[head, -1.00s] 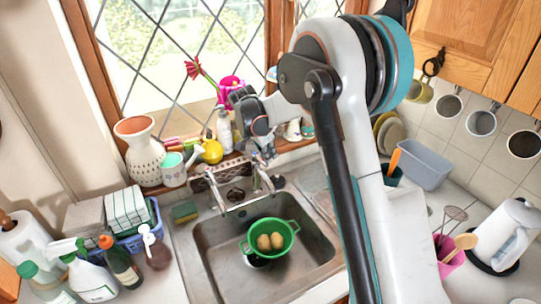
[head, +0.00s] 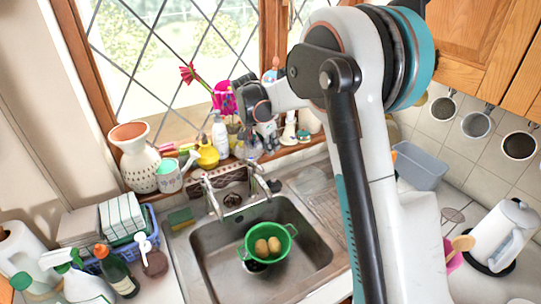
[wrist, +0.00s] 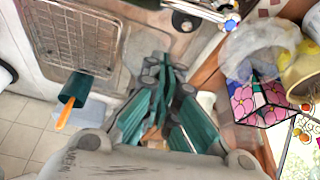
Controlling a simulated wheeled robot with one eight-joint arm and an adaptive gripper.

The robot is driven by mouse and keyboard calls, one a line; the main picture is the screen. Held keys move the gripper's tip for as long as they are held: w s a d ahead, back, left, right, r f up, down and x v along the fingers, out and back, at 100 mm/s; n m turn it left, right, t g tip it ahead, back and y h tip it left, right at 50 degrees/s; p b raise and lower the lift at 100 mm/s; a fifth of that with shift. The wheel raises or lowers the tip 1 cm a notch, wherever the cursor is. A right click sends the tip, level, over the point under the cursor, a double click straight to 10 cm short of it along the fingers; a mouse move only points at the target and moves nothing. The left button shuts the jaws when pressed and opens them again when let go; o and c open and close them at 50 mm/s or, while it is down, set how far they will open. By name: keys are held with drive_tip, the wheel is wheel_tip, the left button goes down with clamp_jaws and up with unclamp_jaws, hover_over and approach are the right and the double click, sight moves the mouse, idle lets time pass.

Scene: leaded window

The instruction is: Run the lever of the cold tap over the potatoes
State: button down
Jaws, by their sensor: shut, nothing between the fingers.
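Two potatoes (head: 267,246) sit in a green colander (head: 252,262) in the steel sink (head: 215,270). The chrome taps stand behind it. The right tap (head: 260,182) is nearest the drainer; in the wrist view its top, the cold tap (wrist: 230,24), shows a blue mark. A red mark shows beyond it at the top edge. My gripper (head: 267,141) is behind and above the right tap, near the windowsill, apart from it. In the wrist view my gripper (wrist: 166,72) is shut and empty over the drainer's edge. The lever's exact angle is hard to tell.
A yellow watering can (head: 207,153), a white bottle (head: 220,133) and a patterned vase (head: 138,158) crowd the sill. The drainer (head: 320,195) is largely clear.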

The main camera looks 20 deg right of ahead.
drive_tip(key=w+v, duration=0.1)
drive_tip(key=v, duration=0.5)
drive_tip(key=s+d+p+x, duration=0.1)
drive_tip(key=p+x, duration=0.2)
drive_tip(key=x, duration=0.7)
drive_tip(key=shift+m, duration=0.4)
drive_tip(key=a, duration=0.2)
drive_tip(key=s+a, duration=0.1)
drive_tip(key=a, duration=0.1)
drive_tip(key=shift+a+f, duration=0.1)
drive_tip(key=shift+f, duration=0.25)
drive_tip(key=shift+s+a+b, duration=0.3)
drive_tip(key=shift+a+b, duration=0.2)
drive_tip(key=shift+a, duration=0.15)
